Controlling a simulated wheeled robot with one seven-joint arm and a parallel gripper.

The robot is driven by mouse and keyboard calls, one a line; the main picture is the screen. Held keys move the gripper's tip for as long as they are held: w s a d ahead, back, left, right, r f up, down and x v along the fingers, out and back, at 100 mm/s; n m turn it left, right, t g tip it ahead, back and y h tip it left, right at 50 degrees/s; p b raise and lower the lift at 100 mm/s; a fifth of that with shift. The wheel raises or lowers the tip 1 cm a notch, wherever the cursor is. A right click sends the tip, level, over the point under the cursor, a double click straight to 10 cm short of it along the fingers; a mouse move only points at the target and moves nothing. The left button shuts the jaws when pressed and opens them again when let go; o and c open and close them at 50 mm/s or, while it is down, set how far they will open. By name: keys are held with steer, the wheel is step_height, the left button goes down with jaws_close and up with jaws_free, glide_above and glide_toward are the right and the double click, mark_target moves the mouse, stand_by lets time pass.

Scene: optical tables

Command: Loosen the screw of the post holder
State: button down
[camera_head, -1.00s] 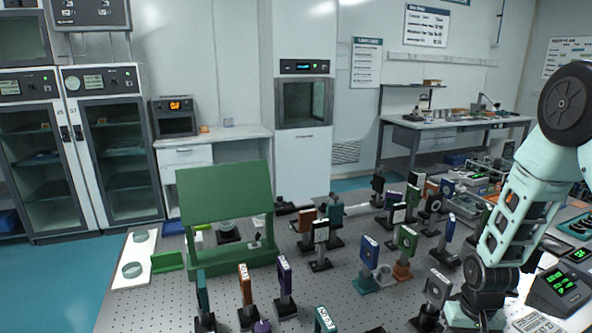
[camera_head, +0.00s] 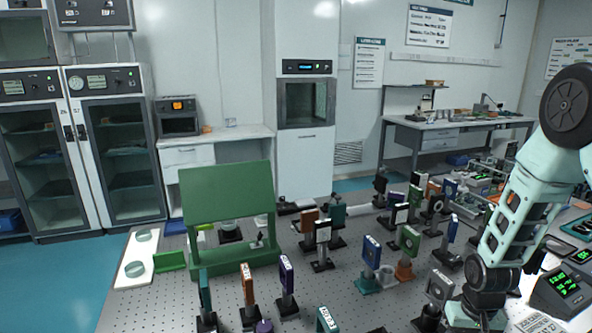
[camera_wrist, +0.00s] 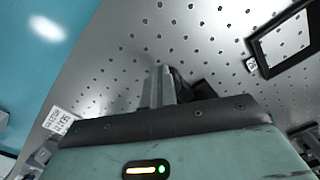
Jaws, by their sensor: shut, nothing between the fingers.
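Several post-mounted optics stand on the perforated optical table (camera_head: 150,305) in the head view. Among them are a blue-faced mount on a teal base (camera_head: 370,262), an orange-based green mount (camera_head: 408,250) and a grey mount (camera_head: 438,287) close to my arm. I cannot tell which post holder is meant, and no screw can be made out. My gripper (camera_wrist: 160,86) shows in the wrist view with its fingers together and empty, over bare perforated tabletop. A dark part beside the fingers is unclear. In the head view my fingertips are hidden.
A green stand with a slanted panel (camera_head: 227,195) is at the table's left, beside a white plate (camera_head: 139,256). A device with green digits (camera_head: 563,283) is at the right. In the wrist view, a dark frame (camera_wrist: 260,52) lies right and a labelled item (camera_wrist: 61,120) left.

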steer(key=shift+w+a, duration=0.1)
steer(key=shift+a, duration=0.3)
steer(key=shift+w+a, duration=0.1)
steer(key=shift+a, duration=0.2)
steer(key=shift+s+a, duration=0.1)
steer(key=shift+s, duration=0.35)
step_height(320, 180, up, 6)
steer(key=p, duration=0.4)
steer(key=shift+p, duration=0.4)
